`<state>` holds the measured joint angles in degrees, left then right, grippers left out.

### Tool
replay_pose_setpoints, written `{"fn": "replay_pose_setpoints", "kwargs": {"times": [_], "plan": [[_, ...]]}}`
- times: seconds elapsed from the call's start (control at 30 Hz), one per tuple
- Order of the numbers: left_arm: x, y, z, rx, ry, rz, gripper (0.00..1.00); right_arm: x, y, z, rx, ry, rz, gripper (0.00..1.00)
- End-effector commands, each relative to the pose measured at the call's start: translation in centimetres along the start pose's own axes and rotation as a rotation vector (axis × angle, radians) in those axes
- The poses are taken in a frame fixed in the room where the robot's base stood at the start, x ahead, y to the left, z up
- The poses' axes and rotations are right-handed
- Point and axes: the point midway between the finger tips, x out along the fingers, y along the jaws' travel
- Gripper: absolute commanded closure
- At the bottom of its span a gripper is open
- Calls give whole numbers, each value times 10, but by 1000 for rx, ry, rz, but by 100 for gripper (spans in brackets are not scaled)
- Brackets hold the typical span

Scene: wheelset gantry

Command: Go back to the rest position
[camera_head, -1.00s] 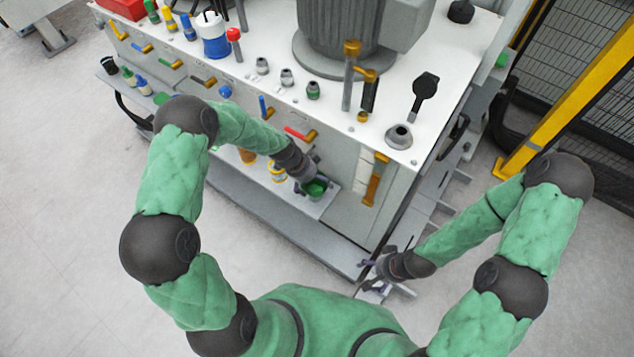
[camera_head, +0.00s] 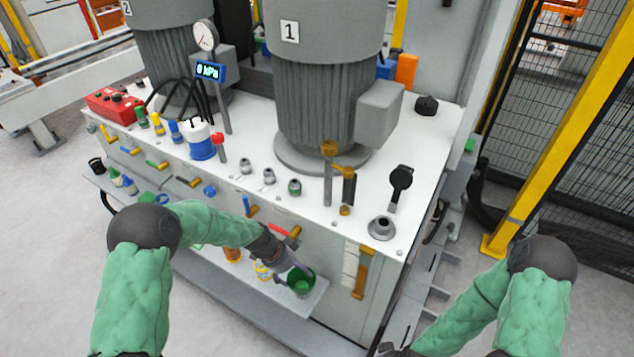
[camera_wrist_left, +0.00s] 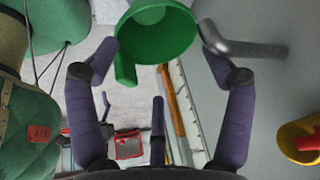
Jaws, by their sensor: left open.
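My left gripper (camera_head: 297,270) is open at the low front shelf of the machine. A green cup (camera_head: 303,287) is right at its fingertips, near the shelf's right end. In the left wrist view the green cup (camera_wrist_left: 158,32) shows its open mouth and a handle, at the far end between the two spread purple fingers (camera_wrist_left: 160,55). I cannot tell whether a finger touches it. My right forearm comes in at the lower right, and its gripper is cut off by the bottom edge.
The shelf (camera_head: 318,300) also holds yellow and orange items beside my left wrist. Valve handles, one red (camera_head: 284,231), stick out of the machine front above. A yellow post (camera_head: 560,120) and mesh fence stand at the right. Open floor (camera_head: 50,250) lies at the left.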

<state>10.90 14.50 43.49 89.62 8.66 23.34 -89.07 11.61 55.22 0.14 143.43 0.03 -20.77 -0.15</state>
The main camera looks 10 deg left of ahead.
Motion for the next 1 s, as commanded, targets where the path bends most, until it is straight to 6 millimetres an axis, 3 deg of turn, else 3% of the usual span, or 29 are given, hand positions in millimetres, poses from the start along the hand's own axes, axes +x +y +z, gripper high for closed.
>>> {"fn": "replay_pose_setpoints", "kwargs": {"times": [0.03,0.27,0.63,0.87,1.0], "plan": [[-7,-11,3,-11,1,-26,0,0,0,0,0,0,0,19],[-16,-11,-1,-11,1,-27,0,-10,-4,0,0,0,0,19],[-57,-8,-21,-7,0,-15,0,-54,-20,2,0,0,0,19],[-17,32,-6,-268,-35,16,0,-52,-19,2,0,0,0,19],[4,68,4,-491,-63,30,0,-56,-20,2,0,0,0,19]]}}
